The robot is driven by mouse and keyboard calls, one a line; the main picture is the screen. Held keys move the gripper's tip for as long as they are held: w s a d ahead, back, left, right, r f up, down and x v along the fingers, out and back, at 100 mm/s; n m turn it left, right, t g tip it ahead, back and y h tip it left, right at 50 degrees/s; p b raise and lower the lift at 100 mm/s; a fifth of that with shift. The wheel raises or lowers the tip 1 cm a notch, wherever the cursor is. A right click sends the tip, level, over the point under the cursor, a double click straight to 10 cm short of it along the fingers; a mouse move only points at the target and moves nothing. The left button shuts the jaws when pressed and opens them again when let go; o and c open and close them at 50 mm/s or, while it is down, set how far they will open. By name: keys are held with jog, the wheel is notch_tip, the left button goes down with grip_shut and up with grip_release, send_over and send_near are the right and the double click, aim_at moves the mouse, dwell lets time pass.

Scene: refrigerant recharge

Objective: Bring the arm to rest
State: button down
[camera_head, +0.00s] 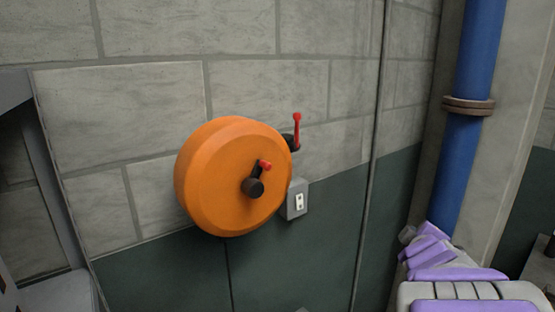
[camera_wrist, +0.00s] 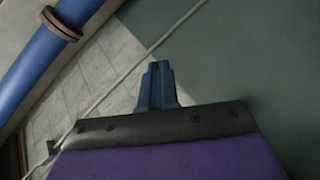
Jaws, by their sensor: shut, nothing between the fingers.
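My gripper (camera_wrist: 155,67) shows in the wrist view as two blue fingers pressed together, with nothing between them. It points up in the picture from behind a dark plate and a purple part of my arm. A pale wall and a dark green panel lie beyond it. In the head view, purple and white parts of my arm fill the lower right corner. The fingers cannot be made out there.
A round orange housing (camera_head: 218,195) with red-tipped levers hangs on the block wall. A grey switch box (camera_head: 297,200) is beside it. A blue pipe (camera_head: 459,155) with a brown flange rises right of a thin conduit (camera_head: 371,165). The pipe also shows in the wrist view (camera_wrist: 28,72).

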jog(key=s+a+f+m+g+y, duration=0.1)
jog(key=s+a+f+g, duration=0.4)
jog(key=s, duration=0.7)
jog(key=s+a+f+m+g+y, duration=0.2)
jog(key=s+a+f+m+g, duration=0.2)
jog(key=s, duration=0.9)
jog(key=s+a+f+m+g+y, duration=0.1)
jog(key=s+a+f+m+g, duration=0.2)
jog(key=s+a+f+g, duration=0.3)
jog(key=s+a, duration=0.4)
jog(key=s, duration=0.2)
jog(key=shift+s+y, duration=0.3)
jog(key=shift+y, duration=0.1)
